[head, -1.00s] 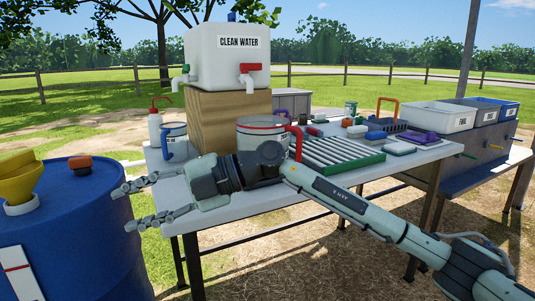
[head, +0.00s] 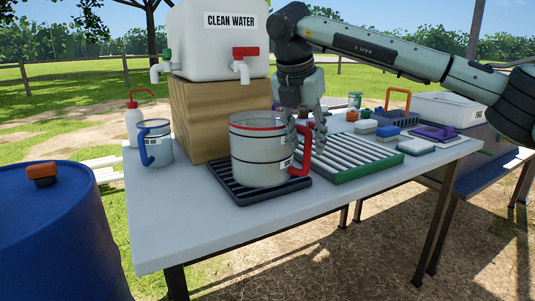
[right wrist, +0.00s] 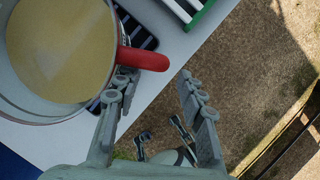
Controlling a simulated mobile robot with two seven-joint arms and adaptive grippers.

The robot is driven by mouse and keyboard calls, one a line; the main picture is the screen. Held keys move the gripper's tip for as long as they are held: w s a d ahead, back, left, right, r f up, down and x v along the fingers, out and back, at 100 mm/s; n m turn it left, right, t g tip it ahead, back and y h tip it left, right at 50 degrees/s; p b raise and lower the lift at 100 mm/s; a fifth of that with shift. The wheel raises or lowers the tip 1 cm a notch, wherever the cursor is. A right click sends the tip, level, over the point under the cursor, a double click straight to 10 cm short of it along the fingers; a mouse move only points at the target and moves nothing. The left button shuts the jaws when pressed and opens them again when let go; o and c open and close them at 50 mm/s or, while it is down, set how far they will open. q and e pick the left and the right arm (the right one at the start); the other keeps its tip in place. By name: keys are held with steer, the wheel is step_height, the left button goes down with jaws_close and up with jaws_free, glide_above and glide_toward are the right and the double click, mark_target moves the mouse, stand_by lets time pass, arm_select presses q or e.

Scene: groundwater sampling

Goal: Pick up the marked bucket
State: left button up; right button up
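In the right wrist view the bucket (right wrist: 60,45) holds cloudy yellowish liquid. My right gripper (head: 305,135) points down at the handle side. Its fingers are spread, with the red handle (right wrist: 146,60) near their tips; I see no grip on it. My left gripper (right wrist: 160,130) appears small and low in the right wrist view, its fingers apart and empty.
A blue-handled vessel (head: 153,142) and a wash bottle (head: 133,122) stand left of the bucket. The clean water tank (head: 215,40) on a wooden block (head: 210,115) is behind. A green-edged rack (head: 350,155) lies close on the right. The table's front left (head: 165,225) is clear.

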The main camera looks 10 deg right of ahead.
mark_target(306, 151)
steer(key=x, duration=0.4)
steer(key=shift+w+a+f, duration=0.1)
steer(key=shift+f, duration=0.1)
jaws_close()
steer(key=shift+r, duration=0.1)
